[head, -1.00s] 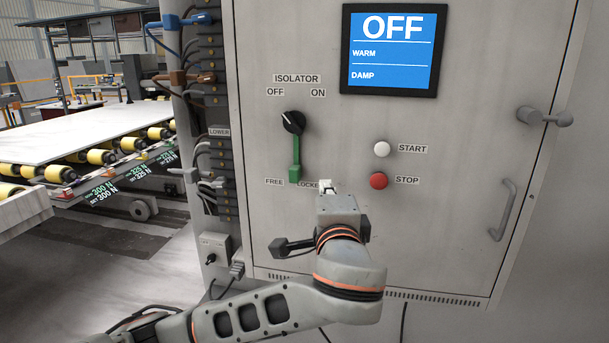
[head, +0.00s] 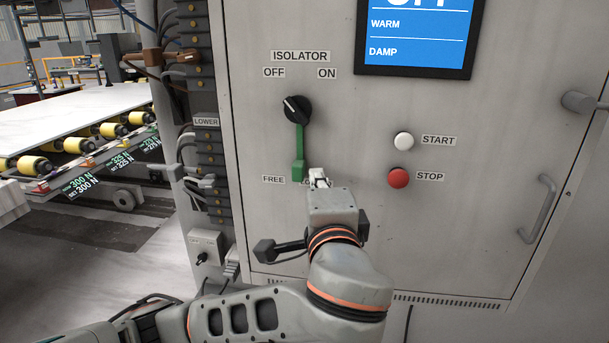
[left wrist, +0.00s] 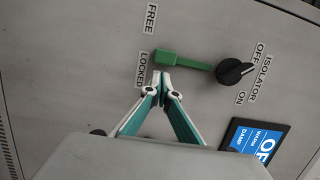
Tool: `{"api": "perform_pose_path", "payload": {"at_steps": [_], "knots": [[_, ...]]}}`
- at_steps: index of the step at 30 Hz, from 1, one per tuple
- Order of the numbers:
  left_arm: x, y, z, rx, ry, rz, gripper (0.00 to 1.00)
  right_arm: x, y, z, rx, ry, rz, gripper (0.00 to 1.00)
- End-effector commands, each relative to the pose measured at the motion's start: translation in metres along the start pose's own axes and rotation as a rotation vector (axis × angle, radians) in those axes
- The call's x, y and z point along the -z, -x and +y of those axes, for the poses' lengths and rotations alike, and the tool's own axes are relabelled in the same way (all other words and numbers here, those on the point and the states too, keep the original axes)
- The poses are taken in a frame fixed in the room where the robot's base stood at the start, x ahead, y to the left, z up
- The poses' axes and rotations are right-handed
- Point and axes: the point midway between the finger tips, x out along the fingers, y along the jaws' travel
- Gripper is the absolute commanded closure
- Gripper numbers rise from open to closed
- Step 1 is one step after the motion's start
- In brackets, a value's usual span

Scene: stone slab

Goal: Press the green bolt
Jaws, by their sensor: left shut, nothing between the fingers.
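The green bolt (head: 299,150) hangs straight down below the black isolator knob (head: 295,109) on the grey cabinet front. Its thicker lower end sits by the FREE label (head: 273,179). The knob's white mark points up and left, towards OFF. My left gripper (head: 319,178) is shut and empty, just right of the bolt's lower end, and covers most of the LOCKED label. In the left wrist view the closed fingertips (left wrist: 161,78) are close to the end of the bolt (left wrist: 185,62), beside the LOCKED label (left wrist: 142,69). I cannot tell whether they touch. My right gripper is out of view.
A white START button (head: 403,141) and a red STOP button (head: 398,178) are to the right. A blue screen (head: 417,35) is above them. A door handle (head: 537,210) sticks out at the right. Cables and terminals (head: 208,130) line the cabinet's left edge.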

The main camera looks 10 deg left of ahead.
Motion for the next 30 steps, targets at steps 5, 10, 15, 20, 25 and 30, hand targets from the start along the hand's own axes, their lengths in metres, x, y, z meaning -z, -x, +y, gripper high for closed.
{"api": "perform_pose_path", "payload": {"at_steps": [5,10,15,20,25,30], "knots": [[0.000,0.007,0.000,-0.001,0.001,0.002,1.00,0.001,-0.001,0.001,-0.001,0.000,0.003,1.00],[-0.001,0.010,0.000,-0.001,0.000,0.002,1.00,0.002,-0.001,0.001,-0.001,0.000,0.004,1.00],[-0.001,0.010,0.000,-0.001,0.000,0.002,1.00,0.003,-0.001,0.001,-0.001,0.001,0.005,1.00],[-0.002,0.009,0.000,-0.001,0.000,0.001,1.00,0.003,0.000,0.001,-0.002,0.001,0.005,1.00],[-0.025,0.003,0.001,-0.005,0.001,-0.002,1.00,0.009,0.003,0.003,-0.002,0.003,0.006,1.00],[-0.044,-0.001,0.000,-0.001,0.000,-0.001,1.00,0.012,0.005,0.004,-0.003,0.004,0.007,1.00]]}}
